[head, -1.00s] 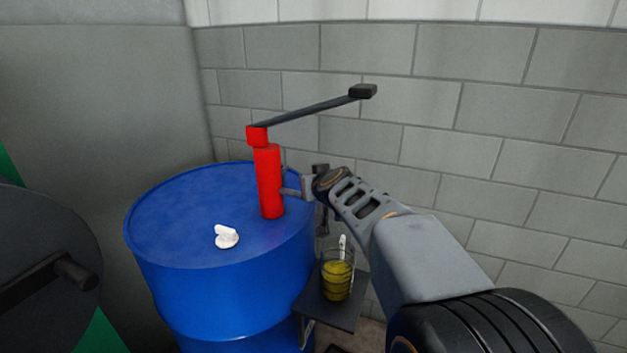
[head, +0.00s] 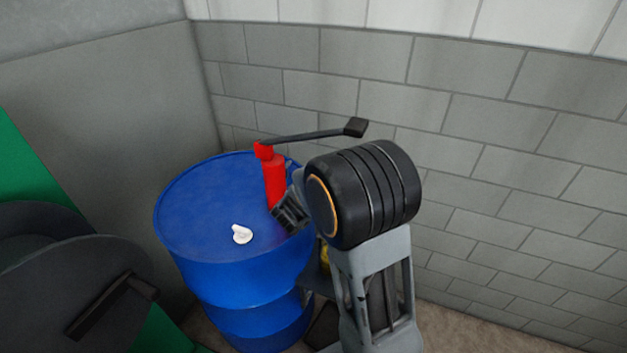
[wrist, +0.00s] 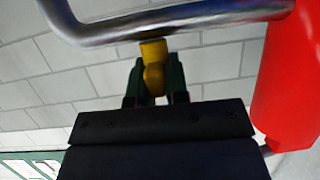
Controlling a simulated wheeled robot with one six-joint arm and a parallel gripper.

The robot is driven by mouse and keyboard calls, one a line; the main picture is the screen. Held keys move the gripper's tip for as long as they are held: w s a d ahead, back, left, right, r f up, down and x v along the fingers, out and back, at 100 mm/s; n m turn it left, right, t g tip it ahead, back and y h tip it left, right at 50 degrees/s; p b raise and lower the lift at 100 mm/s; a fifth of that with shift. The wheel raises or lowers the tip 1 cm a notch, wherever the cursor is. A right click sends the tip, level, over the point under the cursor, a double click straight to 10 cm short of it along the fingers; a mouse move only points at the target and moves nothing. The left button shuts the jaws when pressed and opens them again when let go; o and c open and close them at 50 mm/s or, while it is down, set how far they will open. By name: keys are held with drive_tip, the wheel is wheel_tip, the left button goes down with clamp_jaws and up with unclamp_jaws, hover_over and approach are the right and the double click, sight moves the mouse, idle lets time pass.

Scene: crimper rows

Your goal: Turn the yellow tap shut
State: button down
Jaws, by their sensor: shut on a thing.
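The yellow tap (wrist: 153,60) sits under a shiny bent metal pipe (wrist: 180,16) in the wrist view. My gripper (wrist: 155,88) is shut on the tap, with one dark finger on each side of it. The red pump body (wrist: 288,85) stands to the right of the fingers. In the head view the red pump (head: 275,180) rises from the blue drum (head: 205,200), and my arm hides the tap and the fingertips.
A white cap (head: 241,234) lies on the drum top. A dark crank handle (head: 315,135) reaches right from the pump top. A yellow-filled beaker (head: 325,257) is mostly hidden behind my arm. A grey block wall (head: 480,130) stands behind. A dark round object (head: 60,280) is at lower left.

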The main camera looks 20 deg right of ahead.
drive_tip(key=shift+m+g+h+p, duration=0.4)
drive_tip(key=shift+m, duration=0.1)
drive_tip(key=c, duration=1.1)
unclamp_jaws()
drive_tip(key=shift+p+v, duration=0.6)
drive_tip(key=shift+v, duration=6.3)
drive_tip(key=shift+f, duration=0.1)
